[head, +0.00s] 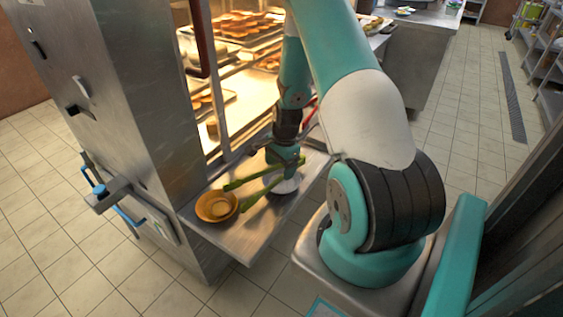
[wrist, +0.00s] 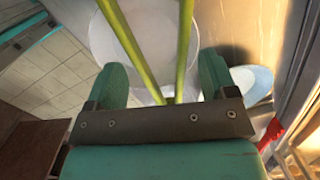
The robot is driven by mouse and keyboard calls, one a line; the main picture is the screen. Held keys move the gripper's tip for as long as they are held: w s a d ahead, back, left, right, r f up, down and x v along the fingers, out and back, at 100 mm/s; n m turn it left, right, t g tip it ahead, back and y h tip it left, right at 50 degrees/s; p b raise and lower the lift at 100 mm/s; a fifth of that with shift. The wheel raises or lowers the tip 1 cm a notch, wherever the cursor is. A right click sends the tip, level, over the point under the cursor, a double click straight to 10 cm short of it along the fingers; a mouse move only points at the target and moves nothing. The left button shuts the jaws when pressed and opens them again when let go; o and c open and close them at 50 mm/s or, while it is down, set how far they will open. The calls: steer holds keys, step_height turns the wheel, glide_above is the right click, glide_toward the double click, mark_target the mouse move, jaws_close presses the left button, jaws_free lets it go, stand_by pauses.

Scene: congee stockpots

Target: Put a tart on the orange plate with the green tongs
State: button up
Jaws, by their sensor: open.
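The orange plate (head: 208,213) lies on the metal ledge at the left. A lighter round patch shows in it; I cannot tell if this is a tart or the plate's own centre. The green tongs (head: 252,184) lie to its right, arms spread toward the plate. My gripper (head: 286,163) is at their right end. In the wrist view the tongs (wrist: 145,52) run between the two fingers of my gripper (wrist: 164,85), with a gap on each side. The fingers are open. Tarts (head: 238,31) sit on trays inside the lit cabinet.
A white round dish (head: 287,185) is under my gripper, and a pale bluish dish (wrist: 257,84) shows at its right in the wrist view. A red object (wrist: 271,132) is beside it. The steel cabinet (head: 120,100) rises behind the ledge (head: 245,240). Open tiled floor lies around.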

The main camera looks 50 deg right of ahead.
steer(key=shift+f, duration=0.75)
steer(key=c, duration=0.7)
step_height(320, 180, up, 12)
steer(key=p, duration=0.9)
steer(key=shift+p, duration=0.35)
steer(key=shift+o, duration=0.3)
steer(key=shift+w+a, duration=0.1)
